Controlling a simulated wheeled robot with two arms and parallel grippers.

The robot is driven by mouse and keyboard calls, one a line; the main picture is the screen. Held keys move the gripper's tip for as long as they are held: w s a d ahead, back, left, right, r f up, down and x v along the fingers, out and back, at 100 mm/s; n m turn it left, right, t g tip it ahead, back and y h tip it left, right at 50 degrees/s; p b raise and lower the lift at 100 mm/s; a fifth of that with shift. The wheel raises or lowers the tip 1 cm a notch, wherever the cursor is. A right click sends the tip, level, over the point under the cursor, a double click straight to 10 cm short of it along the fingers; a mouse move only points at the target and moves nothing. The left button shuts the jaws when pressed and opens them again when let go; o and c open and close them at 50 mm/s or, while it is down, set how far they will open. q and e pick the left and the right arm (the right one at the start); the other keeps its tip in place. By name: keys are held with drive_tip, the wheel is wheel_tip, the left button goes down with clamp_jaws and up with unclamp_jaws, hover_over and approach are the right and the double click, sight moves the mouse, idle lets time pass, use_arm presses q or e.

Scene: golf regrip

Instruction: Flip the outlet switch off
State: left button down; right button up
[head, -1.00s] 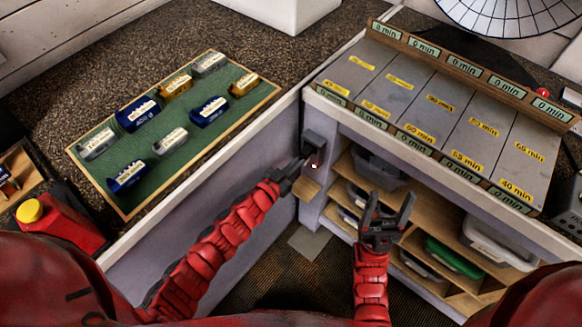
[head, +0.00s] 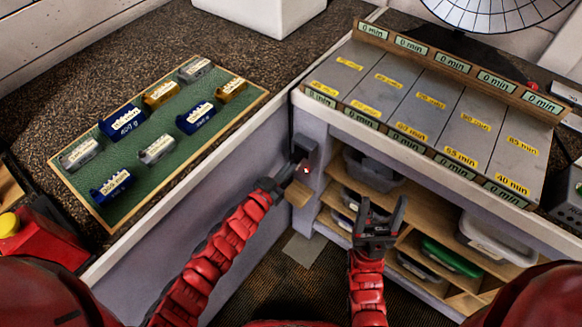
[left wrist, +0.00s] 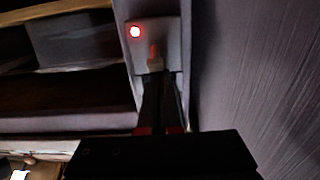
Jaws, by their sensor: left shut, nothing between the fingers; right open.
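The outlet (head: 306,147) is a dark box on the corner post below the counter, with a small lit red light on it. In the left wrist view the outlet (left wrist: 172,36) shows its glowing light (left wrist: 135,31) and a small red switch (left wrist: 153,51) beside it. My left gripper (head: 287,174) is shut and empty, close to the outlet's lower part. In the left wrist view its fingertips (left wrist: 155,70) are just below the switch; I cannot tell whether they touch it. My right gripper (head: 384,212) is open and empty in front of the shelves.
A green board (head: 155,145) with several labelled weights lies on the left counter. A grey rack with minute labels (head: 440,110) tops the right cabinet. Shelves below hold bins, one with a green lid (head: 452,257). A red box with a yellow button (head: 40,250) stands lower left.

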use_arm(q)
drive_tip(key=t+h+b, duration=0.1)
drive_tip(key=b, duration=0.2)
drive_tip(key=f+t+h+b, duration=0.1)
drive_tip(key=t+b, duration=0.1)
drive_tip(key=b, duration=0.2)
drive_tip(key=f+t+h+b, duration=0.1)
drive_tip(key=b, duration=0.3)
drive_tip(key=shift+s+a+f, duration=0.15)
drive_tip(key=shift+s+a, duration=0.15)
drive_tip(key=shift+s, duration=0.1)
